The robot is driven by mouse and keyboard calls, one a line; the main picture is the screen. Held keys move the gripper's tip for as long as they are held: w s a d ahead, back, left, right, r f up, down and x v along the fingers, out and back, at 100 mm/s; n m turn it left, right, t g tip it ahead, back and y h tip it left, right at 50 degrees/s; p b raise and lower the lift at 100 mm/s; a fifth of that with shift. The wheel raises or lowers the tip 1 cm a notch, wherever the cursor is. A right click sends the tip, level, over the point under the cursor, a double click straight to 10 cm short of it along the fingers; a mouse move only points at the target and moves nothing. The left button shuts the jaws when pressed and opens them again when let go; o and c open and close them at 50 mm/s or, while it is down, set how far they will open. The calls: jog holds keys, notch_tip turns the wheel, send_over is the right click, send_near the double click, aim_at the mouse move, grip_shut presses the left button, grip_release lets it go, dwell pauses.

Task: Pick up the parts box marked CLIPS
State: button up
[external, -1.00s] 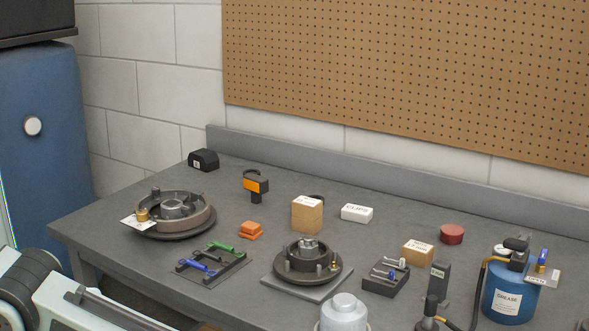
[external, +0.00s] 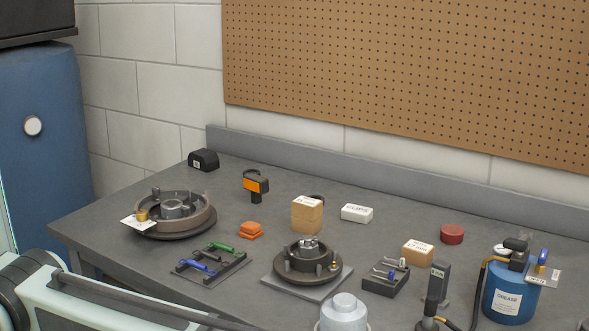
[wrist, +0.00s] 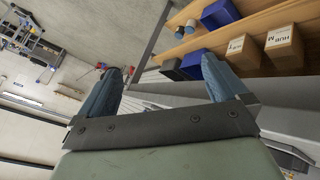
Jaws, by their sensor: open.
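A small white box (external: 356,213) lies on the grey workbench in the external view, right of the taller cardboard box. Its dark print is too small to read surely; it may say CLIPS. The cardboard box (external: 307,217) and a lower cardboard box (external: 417,253) also carry white labels that I cannot read. My gripper (wrist: 163,68) is open in the wrist view, with nothing between its blue fingers. It is outside the external view, where only my pale arm shows at lower left, away from the boxes.
The workbench (external: 110,214) holds two round drum assemblies (external: 172,212) (external: 307,263), tool trays, an orange-black tool (external: 256,185) and a blue grease can (external: 508,295). In the wrist view, a wooden shelf (wrist: 185,50) holds labelled boxes (wrist: 284,45) and blue bins (wrist: 219,14).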

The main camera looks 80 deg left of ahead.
notch_tip(320, 180, up, 4)
jog(key=w+d+r, duration=0.1)
jog(key=d, duration=0.2)
jog(key=w+a+r+n+t, duration=0.2)
jog(key=w+a+r, duration=0.55)
jog(key=a, duration=0.55)
jog(key=w+a+r+n+t+y, duration=0.1)
jog(key=w+a+r, duration=0.65)
jog(key=a, duration=0.55)
jog(key=w+a+r+n+t, duration=0.2)
jog(key=w+a+r, duration=0.5)
jog(key=a, duration=0.6)
jog(key=n+g+y, duration=0.4)
jog(key=g+y, duration=0.2)
jog(key=g, duration=0.5)
send_over(357, 209)
jog(key=d, duration=0.2)
jog(key=f, duration=1.1)
jog(key=s+f, duration=0.1)
jog(key=f, duration=0.5)
jog(key=shift+a, duration=0.2)
jog(key=shift+w+a+f, duration=0.15)
jog(key=shift+a+f, duration=0.1)
jog(key=shift+f, duration=0.6)
jog(key=shift+w+a+f, duration=0.15)
jog(key=shift+a+f, duration=0.05)
jog(key=shift+f, duration=0.65)
jog(key=shift+w+a+f, duration=0.15)
jog(key=shift+a+f, duration=0.1)
jog(key=shift+f, duration=0.6)
